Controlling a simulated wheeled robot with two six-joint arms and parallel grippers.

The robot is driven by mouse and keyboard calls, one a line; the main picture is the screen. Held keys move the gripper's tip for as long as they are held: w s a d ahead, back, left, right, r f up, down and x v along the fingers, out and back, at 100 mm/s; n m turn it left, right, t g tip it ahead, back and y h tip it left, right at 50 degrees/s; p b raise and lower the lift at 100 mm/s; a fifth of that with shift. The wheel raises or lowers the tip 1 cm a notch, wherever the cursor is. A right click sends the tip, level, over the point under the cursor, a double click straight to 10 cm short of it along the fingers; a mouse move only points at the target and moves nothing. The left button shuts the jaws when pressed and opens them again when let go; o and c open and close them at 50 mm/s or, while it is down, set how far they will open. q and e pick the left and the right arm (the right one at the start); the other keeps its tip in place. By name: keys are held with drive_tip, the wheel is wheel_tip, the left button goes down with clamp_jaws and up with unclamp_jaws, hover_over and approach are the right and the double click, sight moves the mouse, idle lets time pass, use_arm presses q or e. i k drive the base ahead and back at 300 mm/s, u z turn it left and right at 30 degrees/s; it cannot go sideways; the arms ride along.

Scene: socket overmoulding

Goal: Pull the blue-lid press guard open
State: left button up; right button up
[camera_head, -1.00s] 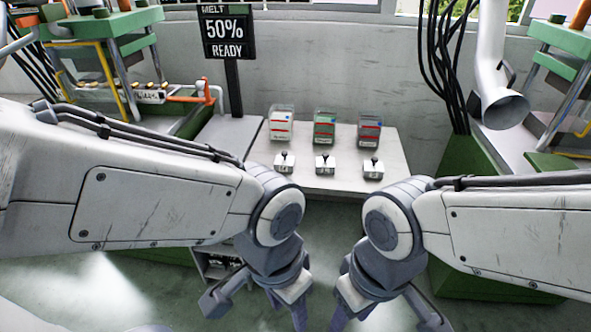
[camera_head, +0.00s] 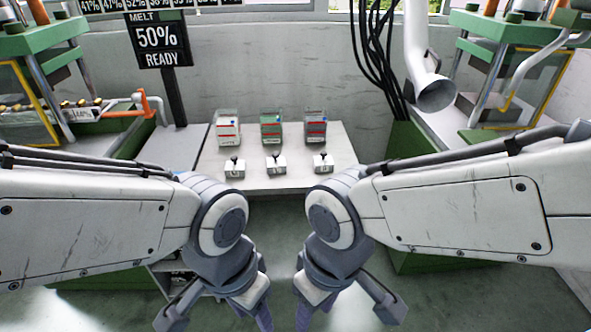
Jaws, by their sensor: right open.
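Two green presses show, one at the left edge (camera_head: 40,42) and one at the upper right (camera_head: 507,30). The left press has a yellow-framed clear guard (camera_head: 50,128). I cannot tell a blue lid on either press. My left gripper (camera_head: 218,316) and right gripper (camera_head: 348,314) hang low at the bottom centre, well away from both guards. Both look open and empty, with their tips near or past the bottom edge.
A pale bench (camera_head: 270,182) in the middle carries three small clear boxes and three small white blocks with black knobs. A melt sign (camera_head: 158,38) reads 50% READY. The green floor between is clear.

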sight(571, 54)
drive_tip(key=z, duration=1.55)
drive_tip(key=i, duration=1.2)
drive_tip(key=u, duration=0.35)
